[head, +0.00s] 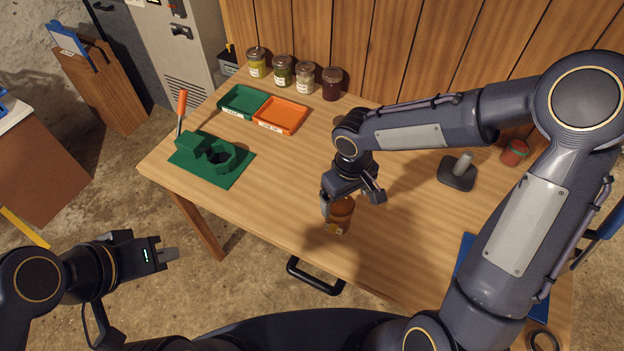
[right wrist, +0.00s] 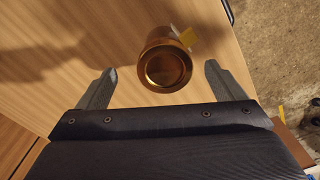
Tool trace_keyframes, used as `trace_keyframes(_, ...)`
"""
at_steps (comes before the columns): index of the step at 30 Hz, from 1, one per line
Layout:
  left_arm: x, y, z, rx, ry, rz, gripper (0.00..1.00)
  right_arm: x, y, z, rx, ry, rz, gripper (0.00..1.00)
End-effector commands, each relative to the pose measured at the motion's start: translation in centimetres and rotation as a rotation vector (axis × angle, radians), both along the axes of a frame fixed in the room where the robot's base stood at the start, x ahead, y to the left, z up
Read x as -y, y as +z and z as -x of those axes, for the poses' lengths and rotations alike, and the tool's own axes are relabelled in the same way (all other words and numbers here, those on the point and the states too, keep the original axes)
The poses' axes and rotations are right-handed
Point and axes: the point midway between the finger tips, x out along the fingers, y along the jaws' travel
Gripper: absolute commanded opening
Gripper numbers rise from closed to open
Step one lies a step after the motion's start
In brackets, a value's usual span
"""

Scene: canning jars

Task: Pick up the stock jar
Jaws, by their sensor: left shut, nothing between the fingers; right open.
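An amber-brown jar with a yellowish label (head: 340,217), which I take to be the stock jar, stands on the wooden table near its front edge. My right gripper (head: 352,202) is open just above and beside it, fingers pointing down. In the right wrist view the jar's round copper-coloured lid (right wrist: 165,68) lies between the two open fingers (right wrist: 161,72), with a gap on each side. Part of the jar is hidden behind the gripper in the head view. My left gripper (head: 172,254) is shut and empty, off the table's front left.
Several lidded jars (head: 305,78) stand along the back wall. A green tray (head: 222,103) and an orange tray (head: 303,126) lie before them. A green fixture (head: 232,178) is at the left, a dark stand (head: 457,176) at the right. The table's middle is clear.

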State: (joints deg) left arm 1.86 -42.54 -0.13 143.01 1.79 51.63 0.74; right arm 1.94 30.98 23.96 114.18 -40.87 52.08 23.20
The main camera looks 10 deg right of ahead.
Motion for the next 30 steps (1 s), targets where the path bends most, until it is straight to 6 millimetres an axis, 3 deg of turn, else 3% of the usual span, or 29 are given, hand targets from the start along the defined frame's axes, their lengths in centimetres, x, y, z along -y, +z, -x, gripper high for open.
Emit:
trace_keyframes(11,0.0,0.4,0.0,-0.001,0.000,0.000,0.00,-0.6,-3.4,-0.1,-0.009,0.015,-0.001,0.89)
trace_keyframes(21,0.0,1.2,0.0,0.000,0.000,0.000,0.00,-0.5,-7.9,0.1,-0.009,0.013,-0.001,0.89)
trace_keyframes(30,0.0,1.2,0.0,0.000,0.000,0.000,0.00,-0.5,-8.3,0.1,-0.005,0.013,-0.001,0.87)
